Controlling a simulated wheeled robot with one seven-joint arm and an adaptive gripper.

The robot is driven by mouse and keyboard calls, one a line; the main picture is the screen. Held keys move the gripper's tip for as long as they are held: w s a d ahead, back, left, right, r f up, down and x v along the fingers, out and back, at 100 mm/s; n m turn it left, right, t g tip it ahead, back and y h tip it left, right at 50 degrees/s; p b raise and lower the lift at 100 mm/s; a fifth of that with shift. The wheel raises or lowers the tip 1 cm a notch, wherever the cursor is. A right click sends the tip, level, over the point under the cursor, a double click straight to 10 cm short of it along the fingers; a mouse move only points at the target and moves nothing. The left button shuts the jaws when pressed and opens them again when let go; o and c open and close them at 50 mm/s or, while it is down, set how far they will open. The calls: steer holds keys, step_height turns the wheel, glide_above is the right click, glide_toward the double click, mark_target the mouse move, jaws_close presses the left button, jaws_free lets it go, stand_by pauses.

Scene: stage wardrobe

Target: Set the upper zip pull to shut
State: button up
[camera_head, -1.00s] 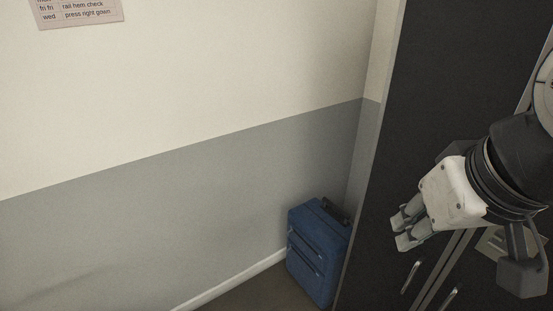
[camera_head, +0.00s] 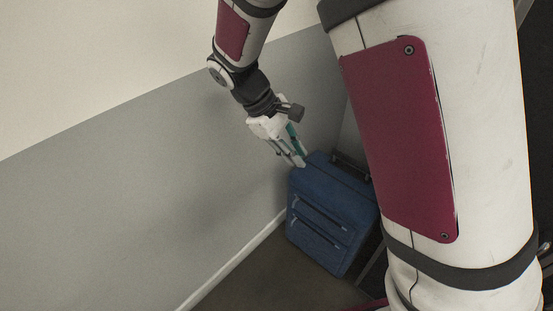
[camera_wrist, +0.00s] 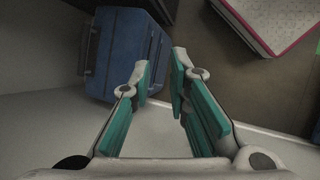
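The blue suitcase (camera_head: 330,222) stands upright on the floor in the corner. Its front has an upper zip line (camera_head: 321,213) and a lower zip line (camera_head: 317,236); the pulls are too small to tell apart or read their positions. My gripper (camera_head: 298,158) is above and near the suitcase's upper left edge, apparently clear of it. In the wrist view the teal-padded fingers (camera_wrist: 160,62) are apart with nothing between them. The suitcase (camera_wrist: 122,60) shows there at the upper left, beyond the fingertips; its front is seen at a steep angle.
The grey and white wall (camera_head: 150,170) runs close behind and left of the suitcase. Bare floor (camera_head: 245,285) lies in front of it. In the wrist view a pale, pink-edged flat thing (camera_wrist: 268,18) is at the upper right. My arm hides much of the right side.

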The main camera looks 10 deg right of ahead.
steer(key=w+a+f+n+t+h+b, duration=0.1)
steer(key=w+a+f+n+h+b, duration=0.2)
steer(key=f, duration=0.8)
steer(key=w+f+n+h+b, duration=0.25)
steer(key=w+f+b, duration=0.2)
steer(key=f, duration=0.65)
steer(key=n+t+h+b, duration=0.5)
steer(key=n+t+b, duration=0.3)
steer(key=n+b, duration=0.15)
glide_toward(293, 206)
steer(key=b+x, duration=0.1)
steer(key=x, duration=0.2)
steer(key=b+x, duration=0.1)
steer(key=x, duration=0.3)
steer(key=f+b+x, duration=0.1)
steer(key=x, duration=0.2)
steer(key=shift+w+d, duration=0.1)
steer(key=shift+w, duration=0.15)
steer(key=shift+r, duration=0.1)
jaws_close()
